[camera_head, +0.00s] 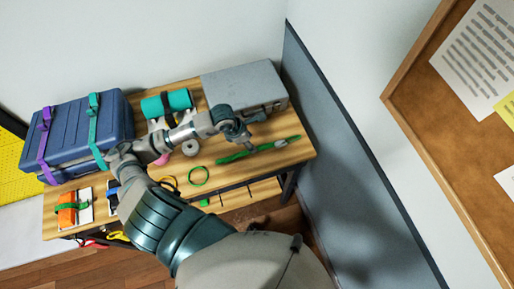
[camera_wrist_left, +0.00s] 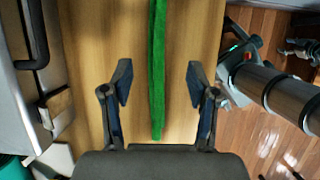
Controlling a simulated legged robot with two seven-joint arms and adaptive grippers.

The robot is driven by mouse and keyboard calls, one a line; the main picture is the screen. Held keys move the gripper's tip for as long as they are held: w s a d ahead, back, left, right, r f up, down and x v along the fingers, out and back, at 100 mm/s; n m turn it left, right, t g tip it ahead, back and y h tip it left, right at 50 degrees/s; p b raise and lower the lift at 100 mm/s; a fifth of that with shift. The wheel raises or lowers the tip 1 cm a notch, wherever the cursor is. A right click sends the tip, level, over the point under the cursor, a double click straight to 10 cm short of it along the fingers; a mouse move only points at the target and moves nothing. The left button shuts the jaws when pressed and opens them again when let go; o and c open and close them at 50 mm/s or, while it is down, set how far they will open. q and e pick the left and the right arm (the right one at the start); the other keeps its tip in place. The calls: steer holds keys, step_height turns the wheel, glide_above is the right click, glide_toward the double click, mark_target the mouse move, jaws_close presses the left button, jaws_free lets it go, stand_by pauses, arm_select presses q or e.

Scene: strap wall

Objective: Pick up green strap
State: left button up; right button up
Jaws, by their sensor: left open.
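The green strap (camera_head: 265,147) lies long and flat, slightly slanted, on the right part of the wooden table in the head view. My left gripper (camera_head: 246,144) is just above it, pointing down at its middle. In the left wrist view the green strap (camera_wrist_left: 157,60) runs upright through the gap between the two fingers of my left gripper (camera_wrist_left: 159,82). The fingers are apart on both sides of the strap and do not touch it. My right gripper does not show.
A grey metal box (camera_head: 243,88) stands behind the strap. A blue case (camera_head: 75,135) with purple and teal straps is on the left. A teal roll (camera_head: 167,102), a green ring (camera_head: 198,176) and an orange item (camera_head: 67,211) are also there. A grey partition (camera_head: 335,150) borders the table's right side.

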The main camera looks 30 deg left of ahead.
mark_target(259, 148)
arm_select(q)
steer(key=p+x, duration=0.1)
steer(key=x, duration=0.6)
steer(key=shift+w+d, duration=0.2)
steer(key=shift+w, duration=0.05)
steer(key=shift+a, duration=0.1)
steer(key=c, duration=0.3)
jaws_close()
